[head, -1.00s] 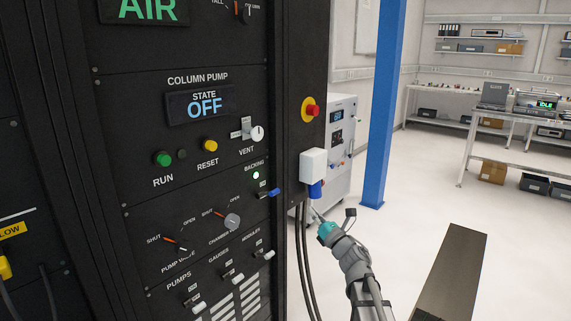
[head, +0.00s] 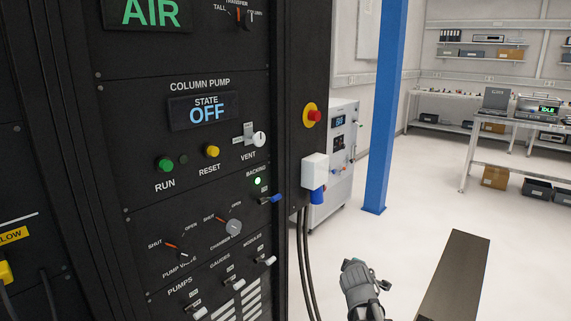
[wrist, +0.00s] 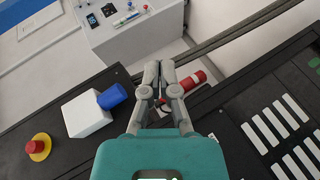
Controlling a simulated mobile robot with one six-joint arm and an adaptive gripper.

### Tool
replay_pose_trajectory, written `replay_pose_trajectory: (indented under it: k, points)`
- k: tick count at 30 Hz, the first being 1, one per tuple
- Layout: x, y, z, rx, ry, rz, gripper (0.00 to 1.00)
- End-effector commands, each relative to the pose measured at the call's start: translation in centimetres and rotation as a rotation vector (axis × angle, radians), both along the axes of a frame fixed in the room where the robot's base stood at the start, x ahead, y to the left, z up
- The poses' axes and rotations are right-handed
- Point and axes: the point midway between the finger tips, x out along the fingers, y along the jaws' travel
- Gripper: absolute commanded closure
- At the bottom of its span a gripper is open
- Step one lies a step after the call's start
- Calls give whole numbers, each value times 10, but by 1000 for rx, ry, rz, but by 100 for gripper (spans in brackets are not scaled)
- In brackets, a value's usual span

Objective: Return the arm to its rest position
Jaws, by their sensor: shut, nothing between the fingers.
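My gripper (wrist: 160,70) shows in the wrist view with its two grey fingers together and nothing held. Its teal body fills the bottom middle of that view. In the head view my grey arm shows low in the middle, right of the black rack (head: 287,150), and the fingers cannot be made out there. In the wrist view the rack's side with the white box and blue plug (wrist: 112,97) lies left of the fingers, apart from them.
A red emergency button on a yellow ring (head: 312,116) and the white box (head: 314,170) stick out from the rack. Black cables (head: 306,255) hang below. A blue post (head: 385,110) and a white cabinet (head: 338,165) stand behind. Open floor (head: 420,190) lies to the right.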

Motion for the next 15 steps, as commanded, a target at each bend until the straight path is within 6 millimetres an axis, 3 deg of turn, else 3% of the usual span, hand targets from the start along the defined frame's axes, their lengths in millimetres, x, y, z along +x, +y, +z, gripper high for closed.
replay_pose_trajectory:
  k: [7,15]
  points:
    - [-49,0,-48,312,226,-238,100]
    - [-115,15,-87,595,485,-522,100]
